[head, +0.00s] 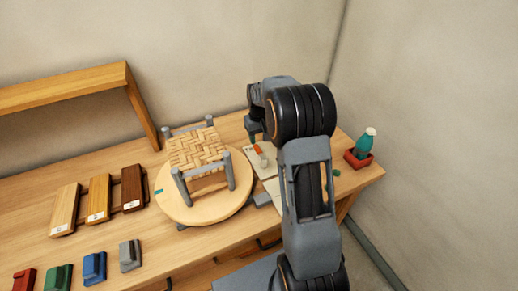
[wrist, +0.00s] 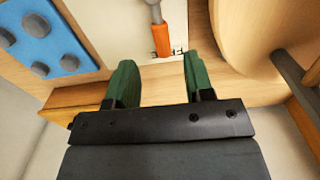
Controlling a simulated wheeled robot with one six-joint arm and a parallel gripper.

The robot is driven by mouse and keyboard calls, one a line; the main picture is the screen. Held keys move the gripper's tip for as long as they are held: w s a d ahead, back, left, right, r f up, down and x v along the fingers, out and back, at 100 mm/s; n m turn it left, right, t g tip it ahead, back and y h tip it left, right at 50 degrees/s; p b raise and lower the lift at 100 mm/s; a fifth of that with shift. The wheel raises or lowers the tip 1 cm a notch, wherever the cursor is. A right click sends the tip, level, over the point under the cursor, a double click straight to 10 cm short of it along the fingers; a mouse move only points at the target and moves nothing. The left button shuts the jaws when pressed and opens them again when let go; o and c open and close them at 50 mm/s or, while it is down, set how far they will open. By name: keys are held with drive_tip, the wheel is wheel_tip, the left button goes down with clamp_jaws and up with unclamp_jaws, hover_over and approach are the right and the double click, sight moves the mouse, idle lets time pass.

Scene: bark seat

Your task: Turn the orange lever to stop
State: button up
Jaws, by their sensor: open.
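The orange lever (wrist: 161,38) has a grey metal stem and stands over a pale panel (wrist: 115,25). Its orange end points to the bottom of the wrist view, over dark letters that it partly covers. The lever end lies just beyond the gap between the fingertips, not gripped. In the head view my arm hides much of the panel and most of my gripper.
A woven seat frame (head: 198,150) stands on the round turntable (head: 205,212) beside the panel. Wood samples (head: 99,198) and coloured blocks (head: 94,267) lie left. A blue plate (wrist: 45,40) with grey knobs lies near the panel.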

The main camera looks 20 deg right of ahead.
sight(259, 150)
drive_tip(key=shift+f+p, duration=0.35)
drive_tip(key=shift+f, duration=3.1)
drive_tip(key=shift+c, duration=0.2)
clamp_jaws()
